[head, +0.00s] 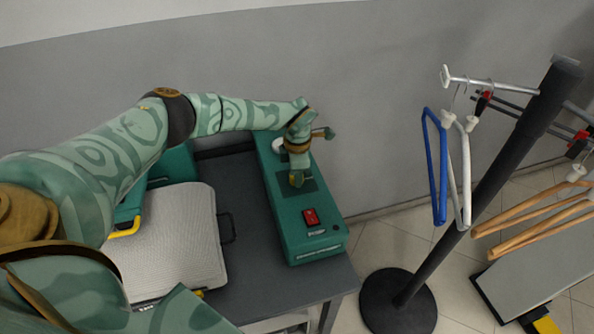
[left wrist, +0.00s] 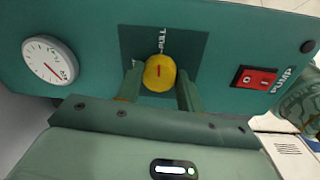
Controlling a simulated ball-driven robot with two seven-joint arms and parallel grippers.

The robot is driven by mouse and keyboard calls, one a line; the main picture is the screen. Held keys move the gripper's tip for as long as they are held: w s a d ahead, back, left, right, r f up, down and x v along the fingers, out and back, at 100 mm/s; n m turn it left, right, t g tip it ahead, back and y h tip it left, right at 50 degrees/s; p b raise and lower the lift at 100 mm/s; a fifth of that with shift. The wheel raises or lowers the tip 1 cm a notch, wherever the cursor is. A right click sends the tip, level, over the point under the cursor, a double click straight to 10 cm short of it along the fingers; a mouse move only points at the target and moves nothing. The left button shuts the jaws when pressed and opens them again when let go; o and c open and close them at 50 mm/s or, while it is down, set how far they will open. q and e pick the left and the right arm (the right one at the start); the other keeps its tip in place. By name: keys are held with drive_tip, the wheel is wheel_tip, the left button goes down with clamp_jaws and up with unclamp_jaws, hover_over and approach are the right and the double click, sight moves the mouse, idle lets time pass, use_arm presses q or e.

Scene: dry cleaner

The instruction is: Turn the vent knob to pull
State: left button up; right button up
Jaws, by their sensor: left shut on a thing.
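The vent knob (left wrist: 159,73) is a round yellow knob with a short red mark, on a dark square plate of a green control box (head: 318,241). In the left wrist view the word PULL (left wrist: 163,41) is printed just above the knob, and the red mark points roughly toward it. My left gripper (left wrist: 158,84) has its two fingers on either side of the knob and is shut on it. In the head view my left gripper (head: 297,180) reaches down over the box and hides the knob. My right gripper is not in view.
A white dial gauge (left wrist: 49,61) and a red switch (left wrist: 255,78) flank the knob on the box. A padded grey press board (head: 178,240) lies left of the box. A black rack post (head: 480,195) with hangers stands at right.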

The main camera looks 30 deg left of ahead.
use_arm(q)
drive_tip(key=shift+w+r+m, duration=0.1)
drive_tip(key=shift+m, duration=0.2)
drive_tip(key=o, duration=1)
drive_tip(key=shift+s+d+r+p, duration=0.15)
drive_tip(key=shift+r+p, duration=0.4)
drive_tip(key=shift+r, duration=2.15)
drive_tip(key=shift+s+r+p, duration=0.15)
drive_tip(key=shift+r+p, duration=0.4)
drive_tip(key=shift+r, duration=2.15)
drive_tip(key=shift+s+d+r+p, duration=0.15)
drive_tip(key=shift+r+p, duration=0.4)
drive_tip(key=shift+r, duration=2.15)
